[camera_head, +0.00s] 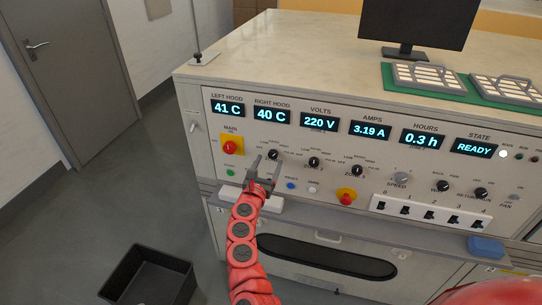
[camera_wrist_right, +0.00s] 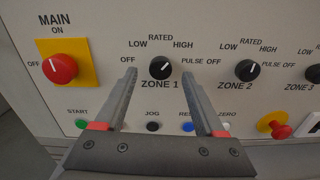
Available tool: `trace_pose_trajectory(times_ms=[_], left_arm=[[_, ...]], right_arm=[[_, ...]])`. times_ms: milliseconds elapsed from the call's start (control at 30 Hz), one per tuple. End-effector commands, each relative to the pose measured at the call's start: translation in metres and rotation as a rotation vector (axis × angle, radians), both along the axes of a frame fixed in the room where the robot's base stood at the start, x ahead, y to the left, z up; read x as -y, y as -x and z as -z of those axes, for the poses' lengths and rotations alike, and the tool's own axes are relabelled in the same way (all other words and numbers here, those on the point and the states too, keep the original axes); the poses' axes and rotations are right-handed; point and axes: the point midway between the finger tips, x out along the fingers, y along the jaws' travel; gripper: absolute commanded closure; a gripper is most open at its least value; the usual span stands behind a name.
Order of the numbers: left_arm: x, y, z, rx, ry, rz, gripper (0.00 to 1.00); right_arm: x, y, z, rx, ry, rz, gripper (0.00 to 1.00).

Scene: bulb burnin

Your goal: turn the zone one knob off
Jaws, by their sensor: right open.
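The zone one knob (camera_wrist_right: 160,66) is a round black knob on the light panel, labelled ZONE 1, with OFF, LOW, RATED, HIGH and PULSE marked around it. Its white pointer line looks tilted up and right, toward the RATED to HIGH side, not at OFF. The knob also shows in the head view (camera_head: 273,155), just above the gripper. My right gripper (camera_head: 266,163) is open and empty in front of the panel. In the right wrist view its two fingers (camera_wrist_right: 160,78) stand left and right of the knob; I cannot tell whether they touch it. My left gripper is not in view.
The red MAIN knob (camera_wrist_right: 60,68) on a yellow plate is left of zone one. The zone two knob (camera_wrist_right: 247,69) is to the right. Small push buttons and a red emergency button (camera_head: 346,197) lie below. A black bin (camera_head: 150,277) stands on the floor.

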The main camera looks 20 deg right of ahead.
Motion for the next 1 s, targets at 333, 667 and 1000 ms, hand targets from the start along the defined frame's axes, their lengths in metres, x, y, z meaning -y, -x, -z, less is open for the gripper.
trace_pose_trajectory(times_ms=[333, 667, 1000], left_arm=[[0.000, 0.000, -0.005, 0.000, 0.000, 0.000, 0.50], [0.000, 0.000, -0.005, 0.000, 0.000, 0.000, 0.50], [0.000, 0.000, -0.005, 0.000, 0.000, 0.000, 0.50]], right_arm=[[0.018, -0.025, 0.002, -0.004, 0.002, 0.002, 0.29], [0.019, -0.026, 0.002, -0.003, 0.000, 0.003, 0.36], [0.019, -0.026, 0.002, -0.003, 0.001, 0.002, 0.97]])
